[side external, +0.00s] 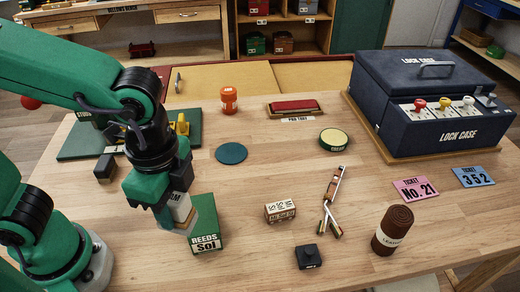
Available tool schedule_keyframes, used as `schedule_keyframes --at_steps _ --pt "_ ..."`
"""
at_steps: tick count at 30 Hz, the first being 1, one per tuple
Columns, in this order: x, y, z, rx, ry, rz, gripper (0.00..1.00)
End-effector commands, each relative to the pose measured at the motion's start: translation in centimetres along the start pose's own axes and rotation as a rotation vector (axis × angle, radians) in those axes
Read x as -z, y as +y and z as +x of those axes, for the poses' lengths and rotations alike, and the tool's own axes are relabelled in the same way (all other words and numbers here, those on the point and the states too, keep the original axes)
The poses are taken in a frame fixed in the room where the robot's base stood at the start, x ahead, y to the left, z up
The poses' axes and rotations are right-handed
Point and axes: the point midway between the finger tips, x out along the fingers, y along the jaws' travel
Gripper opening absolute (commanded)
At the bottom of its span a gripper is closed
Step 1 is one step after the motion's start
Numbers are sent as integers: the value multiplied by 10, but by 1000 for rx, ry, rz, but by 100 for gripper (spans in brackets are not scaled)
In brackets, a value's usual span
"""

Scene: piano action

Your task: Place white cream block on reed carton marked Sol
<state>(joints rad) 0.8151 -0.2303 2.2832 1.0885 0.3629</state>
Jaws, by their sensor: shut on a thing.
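The green reed carton marked Sol (206,215) lies on the table at the left, its white label facing the camera. My gripper (179,217) points down at the carton's left side, overlapping it in the picture. It is shut on a white cream block (182,204), which is partly hidden by the fingers. Whether the block touches the carton cannot be told from this view.
A small lettered block (280,211), a black block (308,257), a jointed piano part (332,205) and a brown leather roll (392,230) lie to the right. The lock case (432,105) stands at the back right.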

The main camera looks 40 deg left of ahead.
Motion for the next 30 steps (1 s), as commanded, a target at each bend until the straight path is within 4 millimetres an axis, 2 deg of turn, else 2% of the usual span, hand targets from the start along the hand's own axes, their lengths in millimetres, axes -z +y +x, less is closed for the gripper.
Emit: schedule_keyframes --at_steps 18,22,30 --pt "-9 -79 48 -2 -2 -4 12" --pt "-9 -86 51 0 0 -1 12" --pt "-9 -86 55 -1 -1 0 12"
